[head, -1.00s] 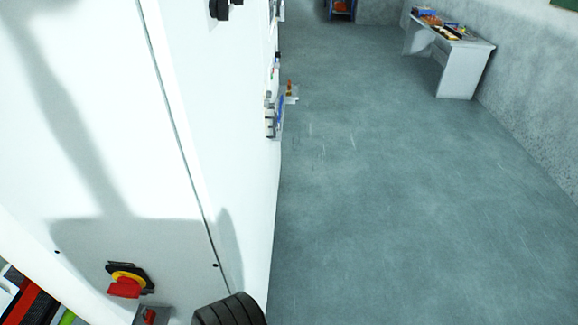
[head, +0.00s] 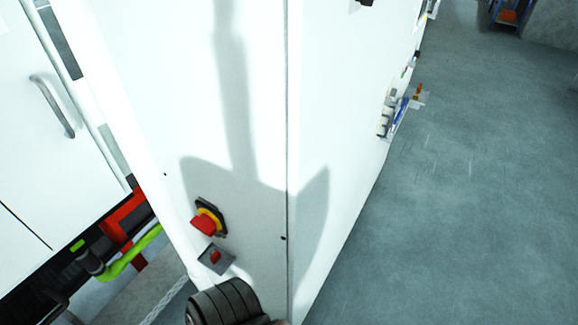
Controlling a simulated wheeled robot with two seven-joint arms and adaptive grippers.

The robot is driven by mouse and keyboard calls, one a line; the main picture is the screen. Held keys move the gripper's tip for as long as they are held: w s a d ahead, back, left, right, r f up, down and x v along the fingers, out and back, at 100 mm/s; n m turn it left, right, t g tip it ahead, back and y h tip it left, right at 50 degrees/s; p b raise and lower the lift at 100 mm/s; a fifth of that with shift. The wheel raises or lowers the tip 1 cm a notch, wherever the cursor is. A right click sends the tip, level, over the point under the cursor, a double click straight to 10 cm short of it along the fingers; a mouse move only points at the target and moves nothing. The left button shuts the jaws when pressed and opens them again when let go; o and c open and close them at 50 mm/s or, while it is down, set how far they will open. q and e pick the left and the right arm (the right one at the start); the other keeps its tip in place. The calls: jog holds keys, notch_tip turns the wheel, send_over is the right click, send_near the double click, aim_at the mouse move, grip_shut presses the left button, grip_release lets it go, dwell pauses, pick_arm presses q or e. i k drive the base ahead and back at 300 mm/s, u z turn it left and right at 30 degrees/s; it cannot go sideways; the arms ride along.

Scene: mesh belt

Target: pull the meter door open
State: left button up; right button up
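A white door (head: 25,150) with a curved grey handle (head: 52,106) shows at the left of the head view and looks shut. I cannot tell from this view whether it is the meter door. A white cabinet (head: 130,70) with a vertical seam fills the middle. It carries a red and yellow rotary switch (head: 206,218) and a small grey plate with a red part (head: 216,258). Neither of my grippers can be made out. A black ribbed part stands at the bottom edge, and I cannot tell whether it belongs to an arm.
Small fittings (head: 399,112) stick out from the cabinet's right side. Red and green parts (head: 122,220) lie low between the door and the cabinet. The grey floor (head: 480,200) on the right is clear. A blue-framed item (head: 508,15) stands far back.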

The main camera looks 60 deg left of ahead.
aim_at(342, 54)
jog(key=u, duration=1.45)
